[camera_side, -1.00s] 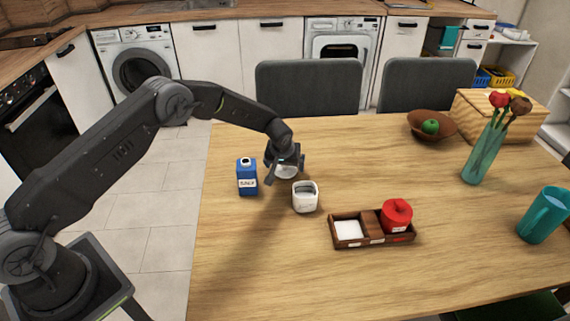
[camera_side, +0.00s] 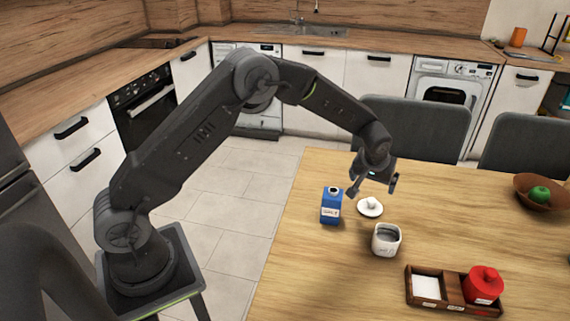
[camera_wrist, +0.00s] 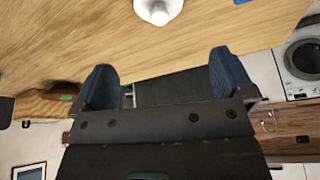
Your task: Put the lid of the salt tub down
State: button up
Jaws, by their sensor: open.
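The white lid (camera_side: 370,207) with a round knob lies on the table, knob up, between the blue carton and the tub. It also shows at the top edge of the wrist view (camera_wrist: 158,10). The white salt tub (camera_side: 386,240) stands open in front of the lid, a little to the right. My gripper (camera_side: 373,187) is open and empty just above and behind the lid, apart from it. In the wrist view its two blue-grey fingers (camera_wrist: 162,62) are spread wide with nothing between them.
A blue carton (camera_side: 331,205) stands close to the left of the lid. A dark wooden tray (camera_side: 455,298) at the front right holds a white item and a red pot (camera_side: 483,285). A brown bowl (camera_side: 546,203) with a green fruit is far right. Table between is clear.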

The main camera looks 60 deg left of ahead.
jog(key=s+r+m, duration=0.2)
jog(key=s+r, duration=1.3)
jog(key=r, duration=0.4)
jog(key=s+d+r+m+t+h, duration=0.1)
jog(key=s+m+h, duration=0.1)
jog(key=s, duration=2)
jog(key=shift+s+d+r+m+t, duration=0.15)
jog(key=shift+s+r+m+t, duration=0.15)
jog(key=shift+m, duration=0.4)
